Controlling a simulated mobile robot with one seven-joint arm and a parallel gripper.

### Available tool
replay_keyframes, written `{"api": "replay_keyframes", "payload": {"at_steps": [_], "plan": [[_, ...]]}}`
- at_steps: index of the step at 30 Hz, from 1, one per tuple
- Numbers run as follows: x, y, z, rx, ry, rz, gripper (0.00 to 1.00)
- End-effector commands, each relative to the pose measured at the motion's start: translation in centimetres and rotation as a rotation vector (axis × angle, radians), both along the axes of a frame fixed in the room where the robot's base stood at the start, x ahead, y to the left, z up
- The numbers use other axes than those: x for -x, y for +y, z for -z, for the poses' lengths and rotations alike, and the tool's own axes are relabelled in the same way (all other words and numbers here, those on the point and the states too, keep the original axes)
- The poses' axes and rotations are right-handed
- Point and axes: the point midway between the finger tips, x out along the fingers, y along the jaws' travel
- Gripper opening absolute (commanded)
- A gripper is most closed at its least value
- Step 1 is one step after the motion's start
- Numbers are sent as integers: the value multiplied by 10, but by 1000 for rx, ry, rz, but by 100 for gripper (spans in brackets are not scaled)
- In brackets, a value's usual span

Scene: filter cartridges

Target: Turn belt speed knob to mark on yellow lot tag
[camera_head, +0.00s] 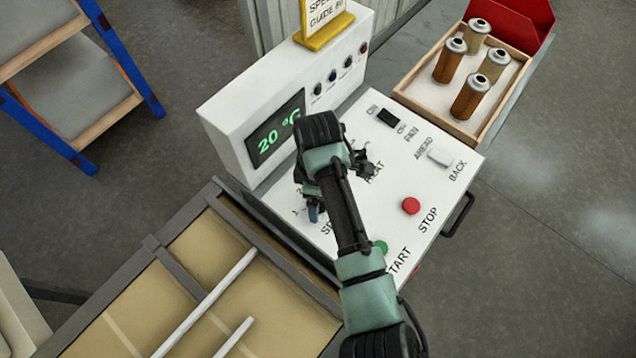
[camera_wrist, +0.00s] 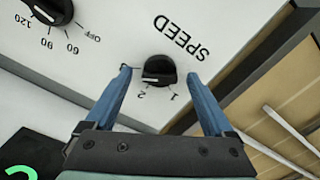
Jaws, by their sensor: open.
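The belt speed knob (camera_wrist: 158,69) is black and sits on the white panel beside the word SPEED in the wrist view. Marks 1 and 2 show near it; its pointer direction is hard to make out. My gripper (camera_wrist: 158,75) is open, with one blue finger on each side of the knob; I cannot tell if either touches it. A yellow-framed sign (camera_head: 326,33) with partly cut-off text stands on the display box. I cannot make out a separate yellow lot tag.
The white panel (camera_head: 436,208) also carries a red STOP button (camera_head: 410,206), a green START button (camera_head: 380,247) and switches. Another dial (camera_wrist: 48,8) is close by. The display (camera_head: 275,130) reads 20 °C. A wooden tray (camera_head: 410,91) holds several cartridges.

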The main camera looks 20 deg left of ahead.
Motion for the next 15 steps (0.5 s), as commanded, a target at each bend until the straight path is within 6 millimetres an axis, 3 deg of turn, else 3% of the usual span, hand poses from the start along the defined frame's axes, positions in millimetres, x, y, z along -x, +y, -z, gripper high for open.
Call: {"api": "replay_keyframes", "payload": {"at_steps": [15], "plan": [[-1, 0, -102, 0, -7, -1, 88]]}}
